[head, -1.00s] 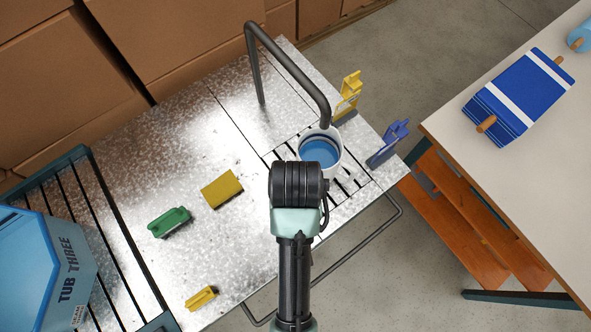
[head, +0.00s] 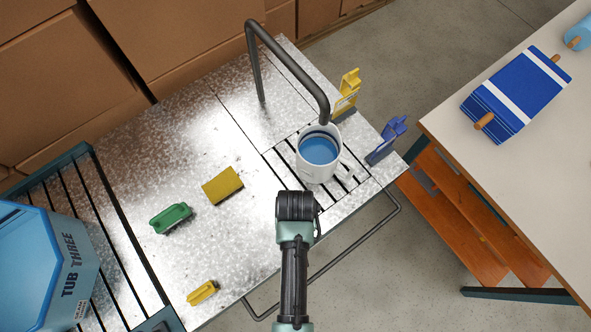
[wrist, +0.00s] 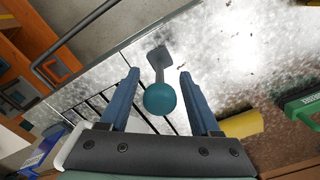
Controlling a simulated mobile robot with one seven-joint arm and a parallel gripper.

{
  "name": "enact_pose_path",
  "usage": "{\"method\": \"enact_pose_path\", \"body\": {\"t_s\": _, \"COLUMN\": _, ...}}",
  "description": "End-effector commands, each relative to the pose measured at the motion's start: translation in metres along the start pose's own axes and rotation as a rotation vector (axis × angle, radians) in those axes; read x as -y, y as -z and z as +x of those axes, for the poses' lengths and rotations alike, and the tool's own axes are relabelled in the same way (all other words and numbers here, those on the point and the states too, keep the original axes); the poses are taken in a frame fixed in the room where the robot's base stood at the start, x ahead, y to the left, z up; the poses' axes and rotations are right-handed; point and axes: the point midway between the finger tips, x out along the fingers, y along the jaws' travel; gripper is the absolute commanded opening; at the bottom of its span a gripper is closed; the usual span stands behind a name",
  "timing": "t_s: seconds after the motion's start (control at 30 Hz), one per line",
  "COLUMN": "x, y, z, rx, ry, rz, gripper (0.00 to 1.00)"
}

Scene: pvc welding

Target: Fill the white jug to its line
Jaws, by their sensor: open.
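The white jug (head: 318,173) stands upright on the slatted grate under the dark bent spout (head: 290,68). Blue liquid (head: 318,151) fills much of it, below the rim. A dark band shows on its inner back wall. I cannot make out a stream from the spout. My gripper (head: 297,206) is just in front of the jug, apart from it. In the wrist view, its two blue fingers (wrist: 159,76) are open on either side of a teal ball knob (wrist: 160,99) with a grey flat plate beyond it. I cannot tell whether they touch the knob. The head view hides the knob.
On the metal bench lie a yellow sponge-like block (head: 222,186), a green brush (head: 171,218) and a small yellow piece (head: 202,293). A blue tub (head: 28,262) stands at left.

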Motion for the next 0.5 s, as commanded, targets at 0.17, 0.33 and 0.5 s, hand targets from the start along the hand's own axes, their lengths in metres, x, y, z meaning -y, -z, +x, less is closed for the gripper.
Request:
{"method": "enact_pose_path", "body": {"t_s": 0.17, "x": -0.0001, "y": 0.0002, "z": -0.0002, "rx": 0.0, "ry": 0.0, "rz": 0.0, "gripper": 0.62}}
{"method": "enact_pose_path", "body": {"t_s": 0.33, "x": -0.0001, "y": 0.0002, "z": -0.0004, "rx": 0.0, "ry": 0.0, "rz": 0.0, "gripper": 0.31}}
{"method": "enact_pose_path", "body": {"t_s": 0.5, "x": -0.0001, "y": 0.0002, "z": -0.0004, "rx": 0.0, "ry": 0.0, "rz": 0.0, "gripper": 0.01}}
